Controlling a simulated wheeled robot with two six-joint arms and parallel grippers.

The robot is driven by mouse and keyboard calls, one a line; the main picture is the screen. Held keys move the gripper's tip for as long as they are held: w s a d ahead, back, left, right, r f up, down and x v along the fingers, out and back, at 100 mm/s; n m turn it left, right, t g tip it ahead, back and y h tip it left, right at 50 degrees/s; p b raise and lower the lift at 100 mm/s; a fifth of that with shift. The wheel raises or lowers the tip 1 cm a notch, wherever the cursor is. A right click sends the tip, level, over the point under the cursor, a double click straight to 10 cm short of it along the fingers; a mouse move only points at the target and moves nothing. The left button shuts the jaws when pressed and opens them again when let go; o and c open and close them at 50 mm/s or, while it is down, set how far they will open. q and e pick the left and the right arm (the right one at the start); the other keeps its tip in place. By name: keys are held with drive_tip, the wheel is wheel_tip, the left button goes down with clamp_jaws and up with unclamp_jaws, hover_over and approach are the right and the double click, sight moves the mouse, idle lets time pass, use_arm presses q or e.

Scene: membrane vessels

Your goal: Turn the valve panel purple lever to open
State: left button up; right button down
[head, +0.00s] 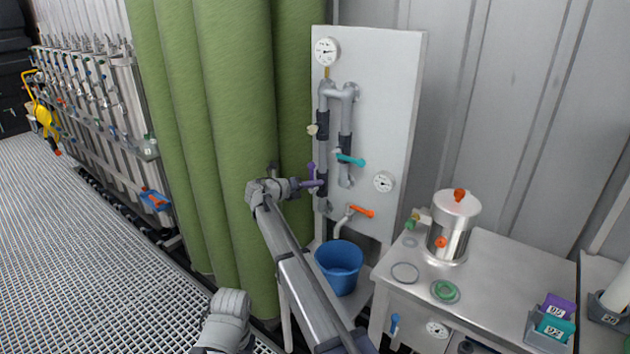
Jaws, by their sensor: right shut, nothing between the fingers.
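The valve panel (395,110) is a pale upright board with grey pipes, standing right of the green curtain. The purple lever (311,171) is on the panel's left pipe, below the teal lever. Its narrow handle looks upright, and a purple part also runs sideways at its lower end. My right gripper (297,185) is shut and empty, at the left of the purple lever's lower end. It looks very close to the lever; I cannot tell if they touch. My left gripper is not in view.
A teal lever (350,159) and an orange lever (361,211) are close by on the panel. A blue bucket (340,268) stands below. The green curtain (235,120) hangs behind my right arm. A metal bench (490,270) with a steel vessel (453,228) is at the right.

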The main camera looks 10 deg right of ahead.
drive_tip(key=s+a, duration=0.2)
drive_tip(key=a, duration=0.6)
drive_tip(key=s+d+f+m+g+y, duration=0.25)
drive_tip(key=s+f+m, duration=0.25)
drive_tip(key=s+m, duration=0.4)
drive_tip(key=s+d+f+m+g+y, duration=0.1)
drive_tip(key=s+f+m+y, duration=0.4)
drive_tip(key=s, duration=0.6)
drive_tip(key=s+d+f+m+g+y, duration=0.1)
drive_tip(key=s+f+m+y, duration=0.1)
drive_tip(key=s+f+m, duration=0.5)
drive_tip(key=s+a+m+y, duration=0.4)
drive_tip(key=s+m, duration=0.7)
drive_tip(key=s, duration=0.1)
drive_tip(key=s+a+r+n+g+p, duration=0.2)
drive_tip(key=s+a+r+p, duration=0.3)
drive_tip(key=a, duration=0.6)
drive_tip(key=shift+s+r+n+h+p, duration=0.35)
drive_tip(key=shift+r+n+h+p, duration=0.1)
drive_tip(key=shift+r+n+p, duration=0.25)
